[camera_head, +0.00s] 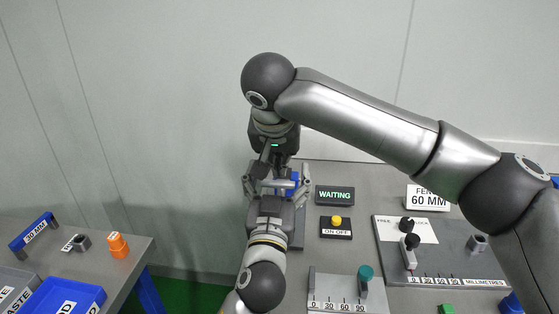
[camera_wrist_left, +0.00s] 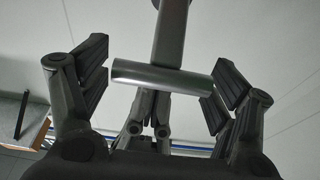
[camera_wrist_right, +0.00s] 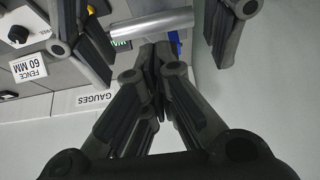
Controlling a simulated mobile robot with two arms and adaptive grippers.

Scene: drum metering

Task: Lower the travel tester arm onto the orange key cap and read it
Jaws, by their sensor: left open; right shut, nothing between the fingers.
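An orange piece (camera_head: 118,246) stands on the left table; it is the only orange thing I see, and I cannot tell if it is the key cap. A grey metal bar (camera_head: 270,184) on a stem, which may be the tester arm's handle, shows in the left wrist view (camera_wrist_left: 160,77) and right wrist view (camera_wrist_right: 155,25). My left gripper (camera_head: 278,180) is open, with its fingers (camera_wrist_left: 158,80) on either side of the bar. My right gripper (camera_head: 264,165) is shut and empty, facing it (camera_wrist_right: 160,62). The tester's contact end is hidden behind my grippers.
A WAITING display (camera_head: 335,195) and a yellow button (camera_head: 337,220) stand right of the grippers. A scale with a teal knob (camera_head: 365,273) and a millimetre fixture (camera_head: 440,255) lie further right. A blue bin (camera_head: 68,297) and grey nut (camera_head: 82,242) are on the left table.

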